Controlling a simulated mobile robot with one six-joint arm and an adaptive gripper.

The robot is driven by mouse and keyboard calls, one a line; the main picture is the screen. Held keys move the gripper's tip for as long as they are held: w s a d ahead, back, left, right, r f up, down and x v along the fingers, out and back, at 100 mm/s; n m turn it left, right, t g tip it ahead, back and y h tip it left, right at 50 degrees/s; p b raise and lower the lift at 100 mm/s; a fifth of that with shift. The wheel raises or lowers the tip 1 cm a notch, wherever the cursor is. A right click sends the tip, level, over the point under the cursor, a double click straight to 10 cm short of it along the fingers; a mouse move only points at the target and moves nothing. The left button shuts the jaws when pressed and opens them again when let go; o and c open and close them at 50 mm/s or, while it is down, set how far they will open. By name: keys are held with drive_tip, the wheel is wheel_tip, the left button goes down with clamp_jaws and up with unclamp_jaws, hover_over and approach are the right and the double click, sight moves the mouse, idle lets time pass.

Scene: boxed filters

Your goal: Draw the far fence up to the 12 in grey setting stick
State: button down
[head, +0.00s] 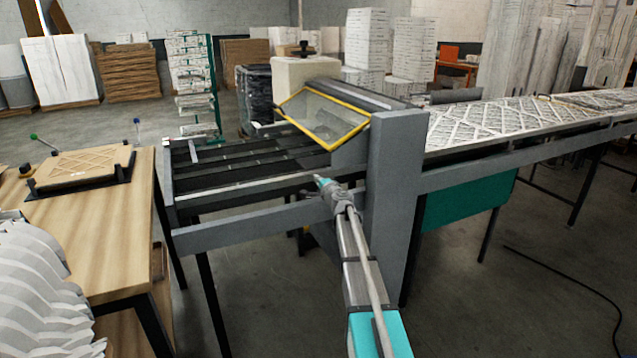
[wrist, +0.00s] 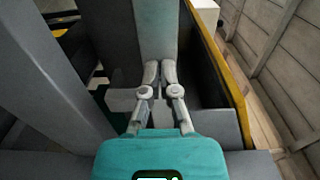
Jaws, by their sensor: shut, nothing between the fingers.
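My gripper (head: 321,182) is at the near side of the grey machine, just left of its upright post, with empty fingers together. In the wrist view the two fingers (wrist: 160,72) meet at the tips in front of a teal and grey surface (wrist: 155,28); I cannot tell whether they touch it. The machine's infeed bed (head: 240,166) has several long dark strips and bars running left to right. A dark rail along its back looks like the far fence (head: 235,139). A small pale piece (head: 193,151) stands at the bed's left end; I cannot tell whether it is the setting stick.
A yellow-framed clear guard (head: 325,118) slants above the bed. A grey post (head: 396,190) stands right of my gripper. A conveyor (head: 540,125) carries pleated filters.

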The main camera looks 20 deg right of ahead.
drive_tip(key=w, duration=0.7)
drive_tip(key=shift+w+a, duration=0.15)
drive_tip(key=shift+w, duration=0.2)
drive_tip(key=shift+s, duration=0.15)
drive_tip(key=shift+s+a, duration=0.1)
drive_tip(key=shift+s, duration=0.7)
drive_tip(key=s, duration=1.2)
drive_tip(key=shift+s+d, duration=0.15)
drive_tip(key=shift+d, duration=0.2)
